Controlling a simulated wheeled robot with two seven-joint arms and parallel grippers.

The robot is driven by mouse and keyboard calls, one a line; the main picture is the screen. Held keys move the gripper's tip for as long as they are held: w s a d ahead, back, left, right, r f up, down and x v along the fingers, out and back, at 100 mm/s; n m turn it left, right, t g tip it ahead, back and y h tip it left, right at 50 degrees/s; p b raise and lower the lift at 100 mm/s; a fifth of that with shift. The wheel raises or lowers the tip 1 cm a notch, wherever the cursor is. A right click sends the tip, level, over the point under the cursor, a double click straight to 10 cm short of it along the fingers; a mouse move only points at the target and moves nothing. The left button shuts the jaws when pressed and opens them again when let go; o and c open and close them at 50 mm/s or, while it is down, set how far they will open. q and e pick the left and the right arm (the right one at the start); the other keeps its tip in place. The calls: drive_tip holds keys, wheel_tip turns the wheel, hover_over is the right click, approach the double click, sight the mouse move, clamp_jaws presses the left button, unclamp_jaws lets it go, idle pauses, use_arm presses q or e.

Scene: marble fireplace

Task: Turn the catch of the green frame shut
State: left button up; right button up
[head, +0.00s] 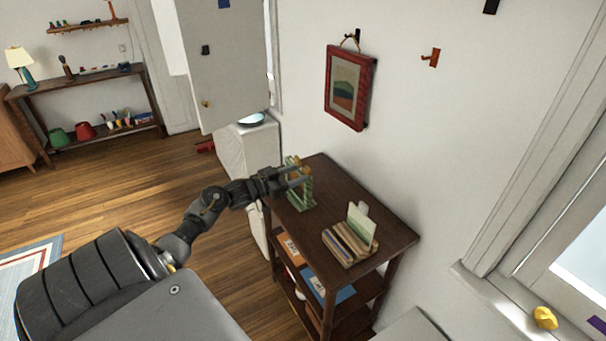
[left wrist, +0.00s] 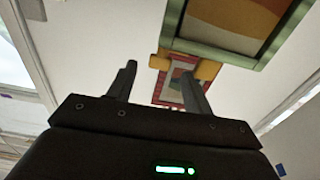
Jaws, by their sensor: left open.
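The green frame (head: 301,199) stands upright on the dark wooden table, near its far left corner. In the left wrist view its green edge and picture (left wrist: 217,55) fill the upper right. Its catch looks like yellow-orange pieces (left wrist: 207,69) at the frame's edge; how far it is turned I cannot tell. My left gripper (head: 300,175) is at the frame, open, with its fingers overlapping it in the head view. In the left wrist view the gripper (left wrist: 159,78) has a yellow-orange piece (left wrist: 160,62) showing between its fingertips; contact is unclear. My right gripper is not in view.
The table (head: 335,190) also holds a wooden card box (head: 349,244) in front of the frame. A red picture frame (head: 368,91) hangs on the wall behind, beside an orange hook (head: 431,57). A white cabinet (head: 247,145) stands left of the table. The tabletop's right part is clear.

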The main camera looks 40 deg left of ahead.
use_arm(q)
drive_tip(key=b+v, duration=0.1)
drive_tip(key=v, duration=0.6)
drive_tip(key=shift+s, duration=0.25)
